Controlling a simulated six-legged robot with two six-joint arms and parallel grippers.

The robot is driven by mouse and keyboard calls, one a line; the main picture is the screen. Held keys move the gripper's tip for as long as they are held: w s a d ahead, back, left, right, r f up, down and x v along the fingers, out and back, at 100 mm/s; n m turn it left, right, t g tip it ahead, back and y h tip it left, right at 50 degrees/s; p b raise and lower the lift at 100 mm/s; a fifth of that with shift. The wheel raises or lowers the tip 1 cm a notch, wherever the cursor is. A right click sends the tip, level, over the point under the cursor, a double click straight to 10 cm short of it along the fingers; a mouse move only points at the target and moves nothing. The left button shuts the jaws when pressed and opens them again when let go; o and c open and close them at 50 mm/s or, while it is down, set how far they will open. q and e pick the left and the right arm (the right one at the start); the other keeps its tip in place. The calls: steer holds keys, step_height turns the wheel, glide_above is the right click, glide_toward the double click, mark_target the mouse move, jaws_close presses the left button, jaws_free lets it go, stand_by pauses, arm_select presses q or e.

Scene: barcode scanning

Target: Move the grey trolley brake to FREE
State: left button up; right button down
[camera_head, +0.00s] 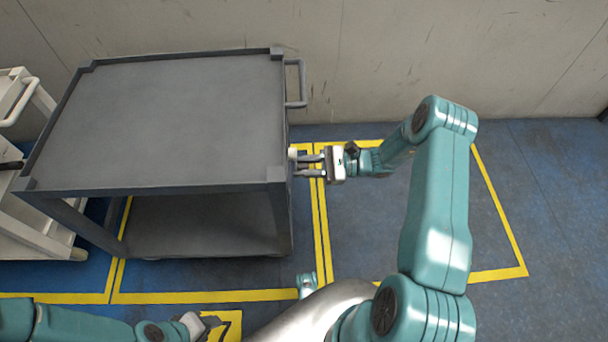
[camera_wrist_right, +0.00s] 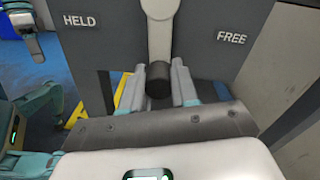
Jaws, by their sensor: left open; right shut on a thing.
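The grey trolley (camera_head: 170,120) stands against the back wall with its right side facing my right arm. In the right wrist view its side panel (camera_wrist_right: 112,45) carries the labels HELD (camera_wrist_right: 82,20) on the left and FREE (camera_wrist_right: 231,38) on the right. A pale brake lever (camera_wrist_right: 160,40) hangs down between them, its dark knob (camera_wrist_right: 158,88) between the fingers. My right gripper (camera_head: 307,166) is shut on the knob; it also shows in the right wrist view (camera_wrist_right: 158,90). My left gripper (camera_head: 208,325) is open and empty at the bottom, away from the trolley.
A white trolley (camera_head: 20,215) stands left of the grey one. The grey trolley's push handle (camera_head: 298,85) sticks out at its right. Yellow lines (camera_head: 500,215) mark bays on the blue floor, and the bay at right is free apart from my arm.

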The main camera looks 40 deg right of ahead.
steer(key=shift+w+d+r+n+b, duration=0.2)
steer(key=shift+w+d+n+b, duration=0.2)
steer(key=shift+w+n+b, duration=0.7)
steer(key=shift+w+d+r+n+b, duration=0.25)
steer(key=shift+d+n+b, duration=0.2)
steer(key=shift+n, duration=1.25)
steer(key=shift+w+d+r+n+b, duration=0.3)
steer(key=shift+w+n+b, duration=0.45)
steer(key=shift+n, duration=0.65)
steer(key=shift+d, duration=0.1)
steer(key=c, duration=0.9)
jaws_free()
steer(key=shift+r, duration=0.1)
steer(key=shift+s, duration=0.1)
steer(key=p+v, duration=0.2)
steer(key=v, duration=1.4)
steer(key=shift+s+d, duration=0.1)
steer(key=shift+s, duration=0.05)
